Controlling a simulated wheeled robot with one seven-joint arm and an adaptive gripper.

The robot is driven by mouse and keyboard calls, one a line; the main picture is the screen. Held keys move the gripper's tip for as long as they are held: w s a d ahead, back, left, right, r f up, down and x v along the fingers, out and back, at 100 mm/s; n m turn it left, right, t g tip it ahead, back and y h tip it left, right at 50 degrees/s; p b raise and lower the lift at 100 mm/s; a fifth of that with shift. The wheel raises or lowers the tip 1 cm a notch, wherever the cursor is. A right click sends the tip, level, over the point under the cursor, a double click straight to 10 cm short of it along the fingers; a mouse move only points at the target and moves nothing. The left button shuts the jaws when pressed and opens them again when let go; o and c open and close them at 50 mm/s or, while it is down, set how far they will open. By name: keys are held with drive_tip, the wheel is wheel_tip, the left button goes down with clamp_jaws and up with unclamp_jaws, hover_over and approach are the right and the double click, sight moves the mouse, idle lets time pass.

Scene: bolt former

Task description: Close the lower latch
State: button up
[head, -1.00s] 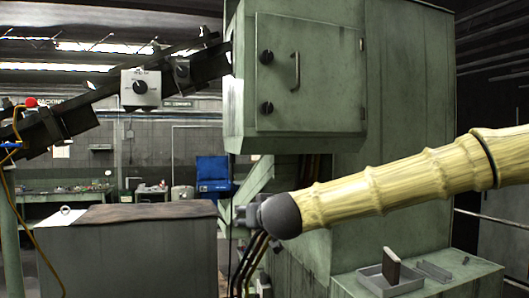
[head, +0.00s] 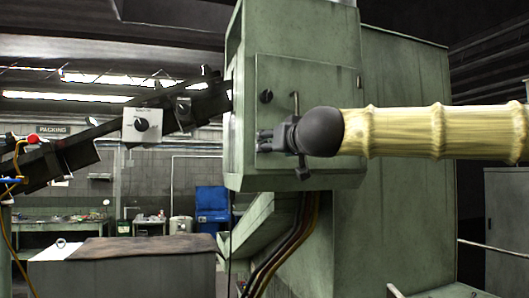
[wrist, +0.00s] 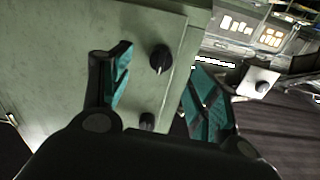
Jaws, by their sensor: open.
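The green cabinet door (head: 330,100) carries a black upper latch knob (head: 266,97) and a bar handle near its middle. My gripper (head: 263,141) is in front of the door's lower left part, its fingers pointing left. It hides the lower latch in the head view. The wrist view appears upside down. There the lower latch (wrist: 160,57), a black knob, shows between my two spread teal-padded fingers. The upper knob (wrist: 147,121) is nearer the palm. My gripper is open and empty. I cannot tell whether the fingers touch the latch, or its exact turn.
A sloping dark conveyor with a grey control box (head: 142,126) stands left of the cabinet. A grey bench-like block (head: 125,268) is at lower left. Dark hoses (head: 285,250) hang below the cabinet.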

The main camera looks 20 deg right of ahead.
drive_tip(key=shift+m, duration=0.4)
drive_tip(key=w+b, duration=0.2)
drive_tip(key=w, duration=0.1)
drive_tip(key=w+b, duration=0.1)
drive_tip(key=w, duration=0.1)
drive_tip(key=shift+w+a+f, duration=0.2)
drive_tip(key=shift+w+f, duration=0.05)
drive_tip(key=shift+f, duration=0.15)
drive_tip(key=shift+m+b, duration=0.3)
drive_tip(key=shift+b, duration=0.35)
drive_tip(key=m+b, duration=0.2)
drive_tip(key=m, duration=0.1)
drive_tip(key=m+b, duration=0.6)
drive_tip(key=shift+s+r+m, duration=0.15)
drive_tip(key=shift+r+m, duration=0.15)
drive_tip(key=shift+r, duration=0.05)
